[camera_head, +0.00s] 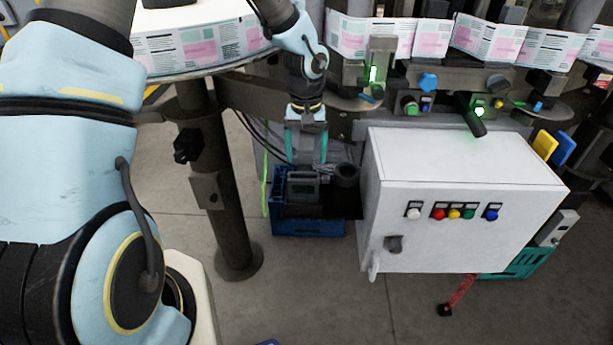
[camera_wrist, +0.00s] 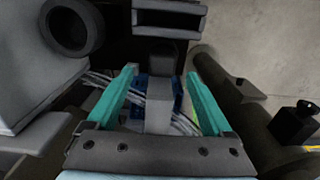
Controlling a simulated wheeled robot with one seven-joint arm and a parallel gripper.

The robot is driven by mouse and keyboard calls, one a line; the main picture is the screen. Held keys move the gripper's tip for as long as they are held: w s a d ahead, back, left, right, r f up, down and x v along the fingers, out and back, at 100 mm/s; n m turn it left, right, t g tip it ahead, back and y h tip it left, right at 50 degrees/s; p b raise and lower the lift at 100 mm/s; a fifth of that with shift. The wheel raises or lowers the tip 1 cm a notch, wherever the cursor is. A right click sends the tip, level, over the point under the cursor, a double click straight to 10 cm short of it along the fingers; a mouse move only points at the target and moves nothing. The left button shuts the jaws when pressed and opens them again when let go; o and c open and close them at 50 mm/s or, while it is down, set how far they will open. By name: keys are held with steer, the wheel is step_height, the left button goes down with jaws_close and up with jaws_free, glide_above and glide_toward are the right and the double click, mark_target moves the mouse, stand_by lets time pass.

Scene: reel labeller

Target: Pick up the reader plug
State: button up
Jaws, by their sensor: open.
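My gripper (camera_head: 306,160) hangs from the arm with its two teal fingers pointing down, beside the white cabinet. In the wrist view the fingers (camera_wrist: 160,88) are apart. A grey block (camera_wrist: 158,118) with a darker end shows in the gap between them, and pale cables run behind it. It may be the reader plug, but I cannot tell for sure. I see no contact between it and the fingers. In the head view a grey boxy part (camera_head: 303,187) is just below the fingertips; the plug is not clearly distinguishable there.
The white cabinet (camera_head: 465,170) with coloured buttons stands close to the right of my gripper. A dark post (camera_head: 225,190) stands to the left. A blue crate (camera_head: 308,228) is on the floor below. A dark round part (camera_head: 345,175) sits close by.

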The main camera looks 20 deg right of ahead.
mark_target(305, 168)
steer(key=shift+a+f+p, duration=0.2)
steer(key=shift+f+p, duration=0.75)
steer(key=shift+f, duration=1.8)
jaws_close()
